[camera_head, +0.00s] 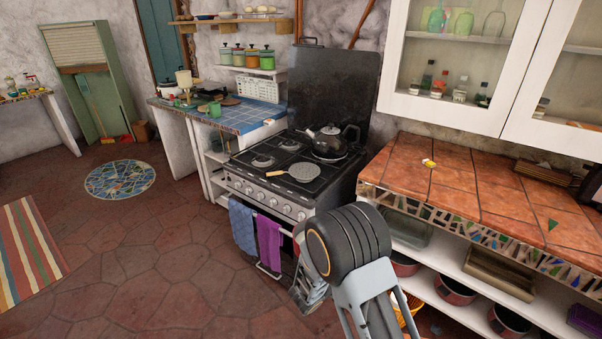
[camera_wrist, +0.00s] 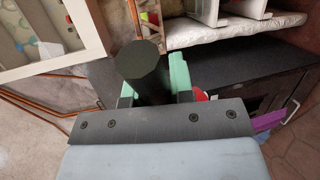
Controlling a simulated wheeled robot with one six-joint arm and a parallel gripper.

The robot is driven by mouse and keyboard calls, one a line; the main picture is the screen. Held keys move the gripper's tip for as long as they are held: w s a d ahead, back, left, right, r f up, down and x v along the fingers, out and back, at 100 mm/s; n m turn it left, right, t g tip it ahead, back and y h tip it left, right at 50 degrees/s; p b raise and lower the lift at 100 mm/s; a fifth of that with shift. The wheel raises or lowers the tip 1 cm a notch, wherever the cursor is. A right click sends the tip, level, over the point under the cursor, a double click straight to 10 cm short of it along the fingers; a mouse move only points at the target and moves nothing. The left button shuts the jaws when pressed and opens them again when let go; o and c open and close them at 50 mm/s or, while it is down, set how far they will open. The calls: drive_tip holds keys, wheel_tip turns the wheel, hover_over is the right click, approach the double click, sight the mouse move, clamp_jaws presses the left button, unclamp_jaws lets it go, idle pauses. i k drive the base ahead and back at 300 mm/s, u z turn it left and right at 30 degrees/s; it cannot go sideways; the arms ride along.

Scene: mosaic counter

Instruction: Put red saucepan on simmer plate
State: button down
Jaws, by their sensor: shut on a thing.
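The simmer plate (camera_head: 303,172), a flat round grey disc with a wooden handle, lies over the front right of the stove top. My gripper (camera_wrist: 154,88) is shut on a thick dark handle (camera_wrist: 140,62), which stands up between its greenish fingers in the wrist view. A small red patch (camera_wrist: 200,95) shows beside the right finger, likely part of the red saucepan; the rest is hidden behind the gripper.
A dark kettle (camera_head: 328,141) stands on the back right of the stove (camera_head: 235,170). Blue (camera_head: 243,225) and purple (camera_head: 268,242) towels hang on its front. A tiled counter (camera_head: 480,196) is at right, with red pots (camera_head: 455,291) on the shelf below. Floor at left is open.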

sight(293, 171)
drive_tip(key=u, duration=0.45)
drive_tip(key=i, duration=0.5)
drive_tip(key=u, duration=1)
drive_tip(key=i, duration=1.05)
